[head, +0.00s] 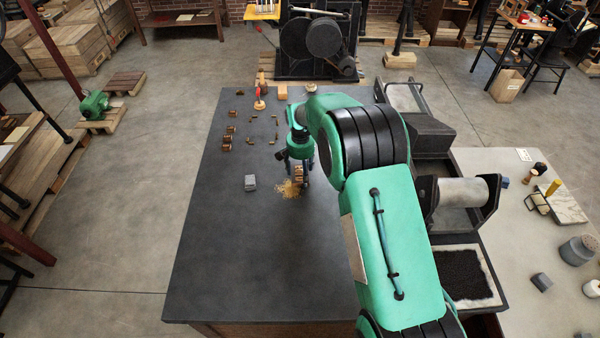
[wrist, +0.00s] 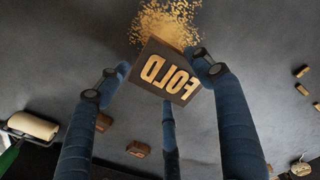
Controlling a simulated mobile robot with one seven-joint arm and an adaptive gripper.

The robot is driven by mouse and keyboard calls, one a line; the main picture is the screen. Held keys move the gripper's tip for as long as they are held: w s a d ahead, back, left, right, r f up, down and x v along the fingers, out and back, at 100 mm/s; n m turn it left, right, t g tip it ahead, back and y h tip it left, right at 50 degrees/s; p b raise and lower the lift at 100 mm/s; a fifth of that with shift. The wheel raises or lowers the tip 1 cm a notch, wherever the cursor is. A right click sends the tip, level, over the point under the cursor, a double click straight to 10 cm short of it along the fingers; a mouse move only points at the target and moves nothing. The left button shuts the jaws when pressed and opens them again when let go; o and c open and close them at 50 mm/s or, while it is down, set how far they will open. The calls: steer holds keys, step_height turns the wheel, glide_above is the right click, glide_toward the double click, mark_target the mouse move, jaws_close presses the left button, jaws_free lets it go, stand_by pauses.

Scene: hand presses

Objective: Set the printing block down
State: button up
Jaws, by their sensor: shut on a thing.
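The printing block (wrist: 163,72) is a dark block with raised golden letters reading FOLD on its face. In the wrist view, the fingers of my gripper (wrist: 153,84) close around its sides. In the head view, my gripper (head: 299,168) points down over the dark tabletop (head: 225,270), and the block (head: 299,173) shows only partly between the fingers. A scatter of golden shavings (head: 287,189) lies beside it, and also shows in the wrist view (wrist: 168,20). I cannot tell whether the block touches the table.
Several small brown blocks (head: 227,139) and a red-handled tool (head: 259,100) are farther back. A press with a roller (head: 463,191) stands at the right, beside my arm. The table's front left is clear.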

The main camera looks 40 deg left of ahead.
mark_target(300, 169)
steer(key=shift+w+a+f, duration=0.1)
steer(key=shift+w+a, duration=0.4)
steer(key=shift+a, duration=0.15)
steer(key=shift+w+a+f, duration=0.1)
steer(key=shift+w+a, duration=0.35)
steer(key=shift+a, duration=0.2)
steer(key=shift+f, duration=0.1)
steer(key=shift+f, duration=1.6)
steer(key=shift+f, duration=0.15)
steer(key=o, duration=1.3)
steer(key=shift+o, duration=0.2)
